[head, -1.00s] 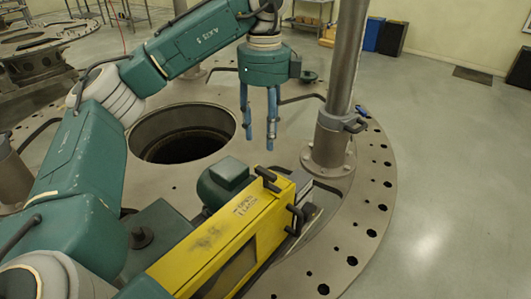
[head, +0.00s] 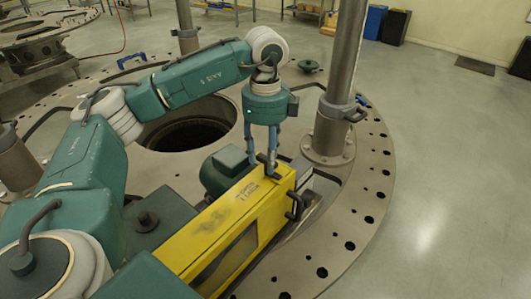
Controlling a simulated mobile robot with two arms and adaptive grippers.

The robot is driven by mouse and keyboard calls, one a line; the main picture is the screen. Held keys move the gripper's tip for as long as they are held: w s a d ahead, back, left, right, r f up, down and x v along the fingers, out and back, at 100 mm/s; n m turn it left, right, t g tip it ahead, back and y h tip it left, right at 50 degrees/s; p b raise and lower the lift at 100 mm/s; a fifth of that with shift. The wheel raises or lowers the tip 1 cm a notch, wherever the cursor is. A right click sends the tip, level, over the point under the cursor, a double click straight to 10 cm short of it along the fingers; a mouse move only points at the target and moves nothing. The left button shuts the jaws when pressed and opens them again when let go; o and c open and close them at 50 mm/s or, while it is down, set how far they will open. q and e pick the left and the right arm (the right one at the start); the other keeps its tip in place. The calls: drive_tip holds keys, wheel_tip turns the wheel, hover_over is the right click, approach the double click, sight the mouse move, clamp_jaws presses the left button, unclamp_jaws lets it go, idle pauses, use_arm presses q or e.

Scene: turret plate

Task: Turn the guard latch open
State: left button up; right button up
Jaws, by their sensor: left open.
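The yellow guard (head: 215,228) is a long box lying across the round turret plate. A small dark latch handle (head: 266,164) sits on top near its far end. The fingers partly hide the handle. My right gripper is out of view.
A grey steel column (head: 337,105) with a flanged foot stands just right of the gripper. A green motor (head: 226,172) sits left of the guard. A large round hole (head: 188,128) opens in the plate (head: 362,205) behind. Clear floor lies to the right.

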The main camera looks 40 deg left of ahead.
use_arm(q)
drive_tip(key=shift+c, duration=0.5)
drive_tip(key=c, duration=0.5)
clamp_jaws()
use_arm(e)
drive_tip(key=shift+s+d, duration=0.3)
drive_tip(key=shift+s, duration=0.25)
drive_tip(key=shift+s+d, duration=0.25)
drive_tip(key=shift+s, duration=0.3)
